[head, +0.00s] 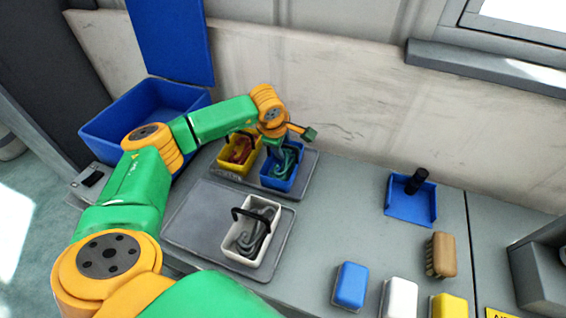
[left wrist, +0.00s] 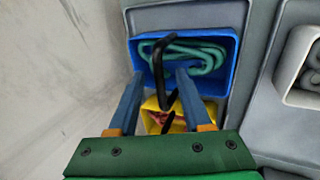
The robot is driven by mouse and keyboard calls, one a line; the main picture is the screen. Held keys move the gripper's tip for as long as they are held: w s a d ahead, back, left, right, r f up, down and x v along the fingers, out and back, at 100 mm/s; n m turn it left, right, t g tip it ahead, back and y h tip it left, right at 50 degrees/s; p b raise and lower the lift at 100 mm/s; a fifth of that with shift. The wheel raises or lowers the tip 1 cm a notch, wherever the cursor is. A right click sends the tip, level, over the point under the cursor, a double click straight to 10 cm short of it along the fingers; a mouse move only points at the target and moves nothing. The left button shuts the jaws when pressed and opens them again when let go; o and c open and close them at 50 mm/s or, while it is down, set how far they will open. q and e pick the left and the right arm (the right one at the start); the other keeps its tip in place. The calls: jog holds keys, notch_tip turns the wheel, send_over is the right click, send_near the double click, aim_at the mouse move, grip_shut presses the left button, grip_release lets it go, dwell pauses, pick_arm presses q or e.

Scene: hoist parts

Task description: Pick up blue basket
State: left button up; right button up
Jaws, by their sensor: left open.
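The small blue basket (head: 284,180) stands on the back grey tray and holds a coiled green strap or hose. It also shows in the left wrist view (left wrist: 228,52), with a black handle (left wrist: 165,70) arching over it. My left gripper (head: 280,150) is above the blue basket, pointing down. In the left wrist view its two blue fingers (left wrist: 160,100) are apart, with the black handle between them; I cannot tell whether they touch it. My right gripper is not in view.
A yellow basket (head: 226,166) stands close left of the blue one. A white basket (head: 264,256) sits on the front tray (head: 190,222). A large blue bin (head: 105,125) is at back left. A blue dustpan (head: 408,208), brush (head: 442,252) and several sponges lie right.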

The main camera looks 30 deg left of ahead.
pick_arm(q)
jog(key=shift+s+r, duration=0.1)
grip_shut()
dwell(1.2)
